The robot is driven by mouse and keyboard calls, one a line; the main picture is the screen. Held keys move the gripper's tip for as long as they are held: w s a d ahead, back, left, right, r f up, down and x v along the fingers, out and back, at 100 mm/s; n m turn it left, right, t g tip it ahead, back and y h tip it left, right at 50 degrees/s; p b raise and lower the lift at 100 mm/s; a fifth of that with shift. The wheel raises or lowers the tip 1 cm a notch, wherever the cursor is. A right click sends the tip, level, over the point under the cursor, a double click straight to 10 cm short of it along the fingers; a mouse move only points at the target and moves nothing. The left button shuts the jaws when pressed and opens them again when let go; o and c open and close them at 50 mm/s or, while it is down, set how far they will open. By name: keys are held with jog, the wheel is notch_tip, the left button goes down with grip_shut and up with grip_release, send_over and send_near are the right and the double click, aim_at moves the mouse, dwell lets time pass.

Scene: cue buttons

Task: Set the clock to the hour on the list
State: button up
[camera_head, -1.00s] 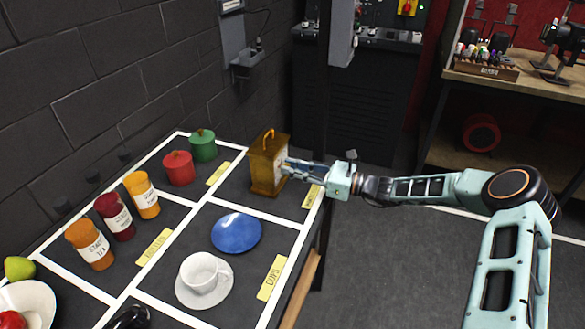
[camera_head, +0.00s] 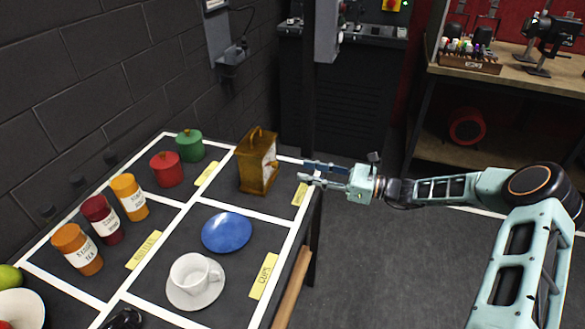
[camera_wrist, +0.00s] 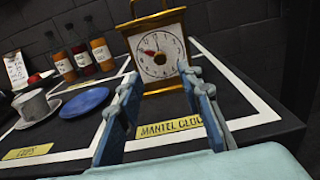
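The brass mantel clock (camera_head: 254,172) stands upright at the far end of the table, its white face turned toward my gripper. In the wrist view the clock face (camera_wrist: 160,66) is nearly front-on, with a red hand pointing left and slightly up and a thin dark hand pointing near the top. My gripper (camera_head: 308,171) is to the right of the clock, apart from it. Its two fingers (camera_wrist: 166,103) are spread with nothing between them. A white card (camera_wrist: 15,68) with dark marks stands at the far left of the wrist view; its writing is too small to read.
A blue saucer (camera_head: 227,232) and a white cup (camera_head: 193,272) on a saucer stand nearer on the table. Several labelled jars (camera_head: 103,219), a red pot (camera_head: 167,169) and a green pot (camera_head: 189,146) line the wall side. A yellow label (camera_wrist: 170,128) lies before the clock.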

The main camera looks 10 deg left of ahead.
jog(key=d, duration=0.3)
jog(key=shift+s, duration=0.2)
